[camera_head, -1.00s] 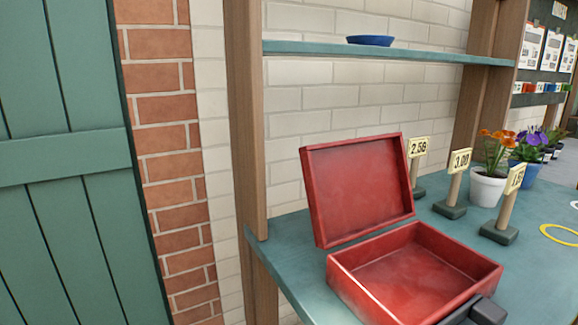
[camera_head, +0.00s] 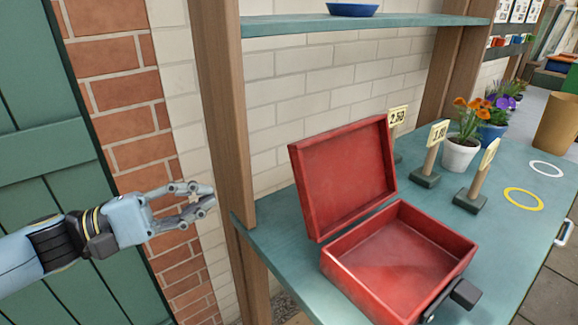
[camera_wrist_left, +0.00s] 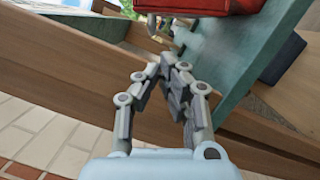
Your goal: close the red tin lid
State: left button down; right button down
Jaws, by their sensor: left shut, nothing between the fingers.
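The red tin (camera_head: 385,262) stands on the teal bench, its box empty inside as far as I see. Its red lid (camera_head: 345,178) is up, leaning back from the hinge side at the rear left. A dark handle or latch (camera_head: 464,293) sticks out at the front right of the box. My left gripper (camera_head: 208,203) is shut and empty, to the left of the tin and apart from it, in front of the wooden post. In the left wrist view the left gripper (camera_wrist_left: 180,72) points towards the bench edge, with part of the red tin (camera_wrist_left: 190,5) at the top. My right gripper is not in view.
A wooden post (camera_head: 225,130) stands between my left gripper and the tin. Price signs (camera_head: 434,150) and potted flowers (camera_head: 460,152) stand behind and right of the tin. A shelf (camera_head: 400,23) with a blue dish (camera_head: 352,9) is above. The bench right of the tin has free room.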

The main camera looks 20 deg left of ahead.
pick_arm(q)
jog(key=p+x, duration=0.3)
jog(key=x, duration=1.2)
jog(key=shift+d+r, duration=0.15)
jog(key=shift+d+r+m, duration=0.15)
jog(key=shift+r+m, duration=0.05)
jog(key=shift+m, duration=0.2)
